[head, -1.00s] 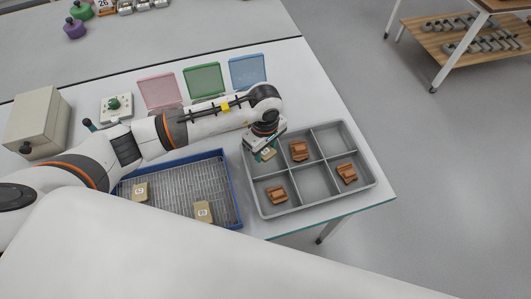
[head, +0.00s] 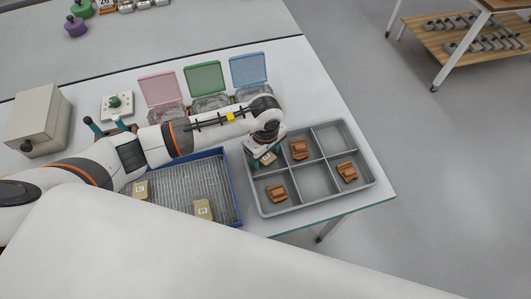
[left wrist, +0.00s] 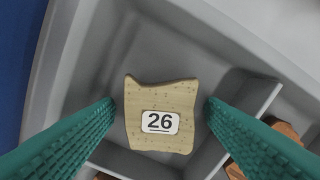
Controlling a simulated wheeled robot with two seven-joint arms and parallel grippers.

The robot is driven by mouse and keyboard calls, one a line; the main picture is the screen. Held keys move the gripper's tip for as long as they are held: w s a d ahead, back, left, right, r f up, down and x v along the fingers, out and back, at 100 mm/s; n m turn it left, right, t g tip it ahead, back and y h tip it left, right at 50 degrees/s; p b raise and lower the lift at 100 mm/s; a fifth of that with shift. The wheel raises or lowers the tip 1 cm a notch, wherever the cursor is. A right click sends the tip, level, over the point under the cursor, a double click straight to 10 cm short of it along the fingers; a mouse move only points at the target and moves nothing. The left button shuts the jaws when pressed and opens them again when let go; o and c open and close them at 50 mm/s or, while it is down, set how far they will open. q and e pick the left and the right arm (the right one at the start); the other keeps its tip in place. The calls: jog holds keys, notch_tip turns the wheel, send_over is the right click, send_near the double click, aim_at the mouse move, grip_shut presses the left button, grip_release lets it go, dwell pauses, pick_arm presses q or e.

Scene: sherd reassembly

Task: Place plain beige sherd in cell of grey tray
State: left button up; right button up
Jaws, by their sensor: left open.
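A plain beige sherd with a white "26" label (left wrist: 160,97) lies in a cell of the grey tray in the left wrist view. In the head view the sherd (head: 268,158) partly shows under my left gripper at the tray's back left cell. The grey tray (head: 313,205) has six cells. My left gripper (left wrist: 160,108) is open, its green fingers on either side of the sherd, with small gaps visible. My left gripper (head: 262,163) also shows in the head view. My right gripper is not in view.
Brown sherds lie in the back middle (head: 299,150), front left (head: 277,193) and front right (head: 347,172) cells. A blue basket (head: 240,205) left of the tray holds two labelled beige sherds (head: 203,209). Lidded boxes (head: 205,80) stand behind my arm.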

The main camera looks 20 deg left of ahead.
aim_at(266, 156)
pick_arm(q)
notch_tip(266, 156, up, 12)
jog(key=shift+r+b, duration=0.15)
jog(key=shift+b, duration=0.3)
dwell(0.5)
